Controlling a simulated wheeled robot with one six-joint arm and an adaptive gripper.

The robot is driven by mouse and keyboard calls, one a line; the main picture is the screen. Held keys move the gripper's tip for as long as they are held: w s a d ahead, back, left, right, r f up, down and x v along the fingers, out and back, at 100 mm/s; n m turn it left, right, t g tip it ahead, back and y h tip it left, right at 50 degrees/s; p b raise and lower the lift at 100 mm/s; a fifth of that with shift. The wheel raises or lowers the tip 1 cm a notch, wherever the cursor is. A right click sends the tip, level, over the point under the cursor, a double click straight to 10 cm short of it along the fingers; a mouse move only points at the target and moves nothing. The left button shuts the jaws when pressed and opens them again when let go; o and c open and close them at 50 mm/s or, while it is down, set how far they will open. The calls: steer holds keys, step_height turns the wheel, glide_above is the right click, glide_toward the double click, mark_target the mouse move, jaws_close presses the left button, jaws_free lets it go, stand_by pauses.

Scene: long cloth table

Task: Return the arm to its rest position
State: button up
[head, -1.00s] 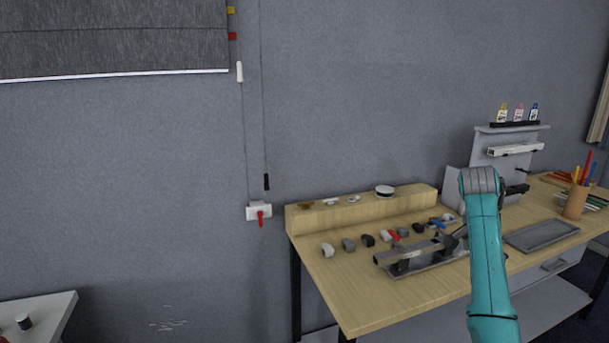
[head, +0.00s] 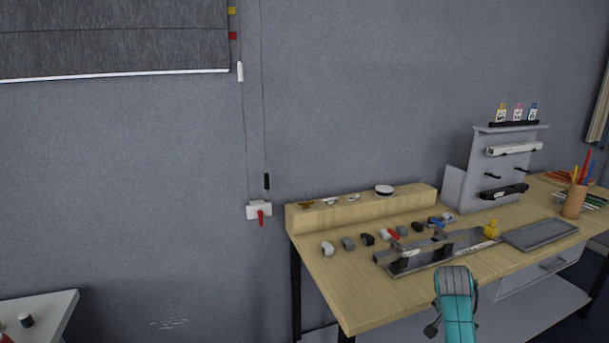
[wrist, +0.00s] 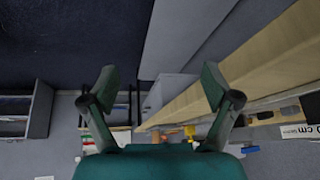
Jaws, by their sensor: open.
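My teal arm (head: 459,310) shows at the bottom of the head view, folded low in front of the wooden workbench (head: 400,297) and over its front edge. In the wrist view my gripper (wrist: 158,84) has its two dark green fingers spread wide apart, with nothing between them. In the head view only small dark parts show left of the arm, so the fingers are not clear there.
The bench carries a metal rail fixture (head: 425,257), several small clamps, a grey tray (head: 540,235), a pencil cup (head: 574,201) and a grey rack (head: 500,165). In the wrist view the bench edge (wrist: 235,75) runs close on the right; dark floor (wrist: 70,40) lies clear at left.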

steer(key=s+a+f+n+t, duration=0.1)
steer(key=s+a+f+n, duration=0.1)
steer(key=s+a+f, duration=0.35)
steer(key=s+a+f+n+t+y, duration=0.1)
steer(key=s+a+f+t, duration=0.1)
steer(key=s+f, duration=0.5)
steer(key=s+a+f+n+t, duration=0.1)
steer(key=s+a+f+n, duration=0.15)
steer(key=s+f, duration=0.4)
steer(key=s+a+f+n+t+y, duration=0.1)
steer(key=s+a+f+t, duration=0.15)
steer(key=s+a, duration=0.45)
steer(key=s+a+r+n+t+y, duration=0.1)
steer(key=s+a+r, duration=0.15)
steer(key=s, duration=0.75)
steer(key=s+a+r+n+t, duration=0.1)
steer(key=s+r+n, duration=0.15)
steer(key=s, duration=0.75)
steer(key=s+a+r+n+t+y, duration=0.1)
steer(key=s+r+t, duration=0.1)
steer(key=s+r, duration=1.1)
step_height(320, 180, up, 4)
steer(key=shift+s+a+r, duration=0.1)
steer(key=shift+s+a, duration=0.1)
steer(key=shift+a, duration=0.2)
steer(key=shift+t, duration=0.25)
